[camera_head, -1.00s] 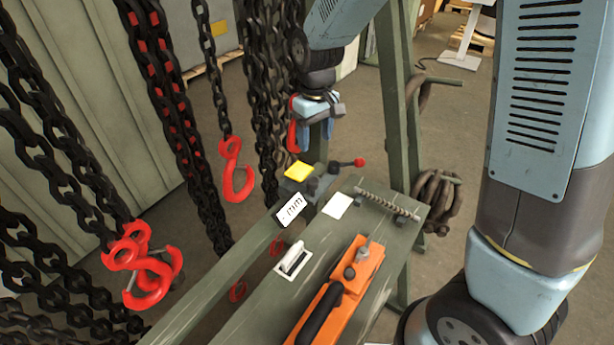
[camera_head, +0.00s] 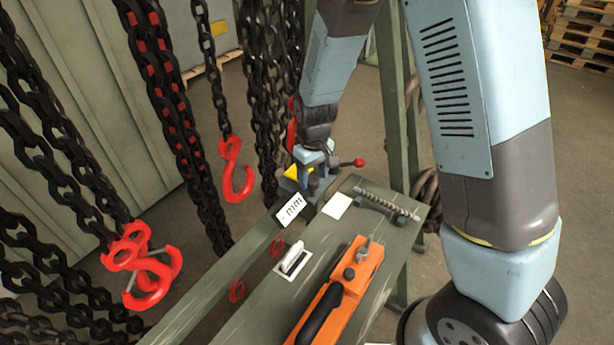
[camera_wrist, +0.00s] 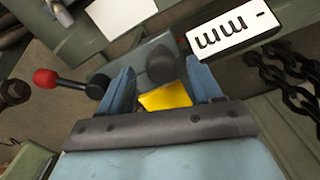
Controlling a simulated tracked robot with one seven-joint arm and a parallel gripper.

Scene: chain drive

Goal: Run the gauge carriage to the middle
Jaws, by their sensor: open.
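The gauge carriage (camera_head: 286,189) sits at the far end of the long green rail (camera_head: 216,292). It carries a yellow patch (camera_wrist: 166,97), a dark round knob (camera_wrist: 161,66) and a side lever with a red ball end (camera_head: 358,162). A white plate marked "mm" (camera_head: 291,211) is at its near side. My gripper (camera_head: 309,183) is over the carriage, pointing down. In the wrist view its two blue fingers stand apart on either side of the knob; I cannot tell whether they touch it. In the head view the gripper hides the knob.
Black chains (camera_head: 262,100) and red hooks (camera_head: 236,180) hang left of the rail. A bench beside the rail holds an orange tool (camera_head: 340,293), a white-framed switch (camera_head: 293,259), a white card (camera_head: 337,206) and a threaded rod (camera_head: 388,204). A green post (camera_head: 393,100) stands behind.

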